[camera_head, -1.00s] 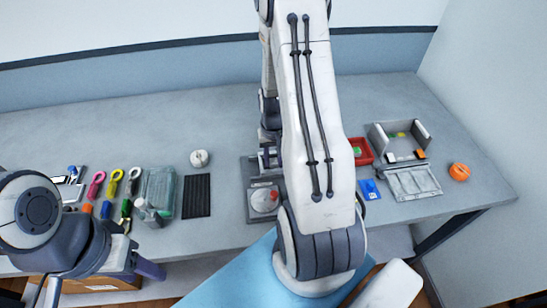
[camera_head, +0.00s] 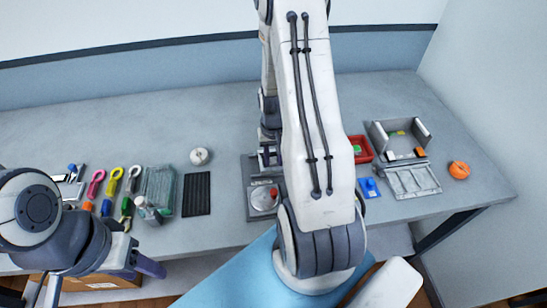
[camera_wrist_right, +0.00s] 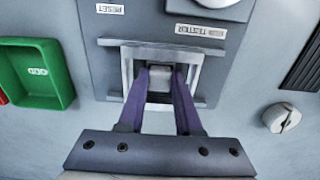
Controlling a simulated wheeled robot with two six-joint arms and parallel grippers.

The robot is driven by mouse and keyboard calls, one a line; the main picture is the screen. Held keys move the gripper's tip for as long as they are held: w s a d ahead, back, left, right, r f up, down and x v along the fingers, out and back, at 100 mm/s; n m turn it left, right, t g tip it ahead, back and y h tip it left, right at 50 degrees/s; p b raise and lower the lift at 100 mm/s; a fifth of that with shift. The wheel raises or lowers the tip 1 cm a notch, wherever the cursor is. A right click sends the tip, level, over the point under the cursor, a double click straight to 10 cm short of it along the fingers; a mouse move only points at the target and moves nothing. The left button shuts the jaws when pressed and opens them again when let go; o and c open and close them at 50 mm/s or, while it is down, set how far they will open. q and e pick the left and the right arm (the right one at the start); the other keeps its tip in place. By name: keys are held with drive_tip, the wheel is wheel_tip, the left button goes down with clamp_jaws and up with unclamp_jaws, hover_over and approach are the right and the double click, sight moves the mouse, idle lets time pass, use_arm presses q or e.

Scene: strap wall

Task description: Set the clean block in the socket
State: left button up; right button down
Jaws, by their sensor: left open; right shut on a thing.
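In the right wrist view, my right gripper (camera_wrist_right: 159,82) has its two purple fingers shut on a small grey block (camera_wrist_right: 159,74). The block is inside the pale square socket frame (camera_wrist_right: 127,72) of the grey tester unit (camera_wrist_right: 95,60). Whether it is fully seated I cannot tell. In the head view the tester unit (camera_head: 252,172) is partly covered by my right arm, which hides most of that gripper and the block. My left gripper (camera_head: 150,268) is open at the table's front edge, away from the block.
A green tray (camera_wrist_right: 62,85) and a round grey knob (camera_wrist_right: 281,117) flank the tester in the wrist view. Coloured straps (camera_head: 115,182), a black ribbed mat (camera_head: 196,194), a red tray (camera_head: 361,149), a grey open box (camera_head: 398,139) and an orange item (camera_head: 459,170) lie on the table.

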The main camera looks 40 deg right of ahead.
drive_tip(key=shift+f, duration=0.1)
drive_tip(key=shift+c, duration=1.8)
unclamp_jaws()
drive_tip(key=shift+o, duration=0.2)
drive_tip(key=shift+r+p, duration=1)
drive_tip(key=shift+r, duration=0.15)
wheel_tip(320, 180, up, 4)
drive_tip(key=p, duration=0.3)
drive_tip(key=shift+f, duration=0.1)
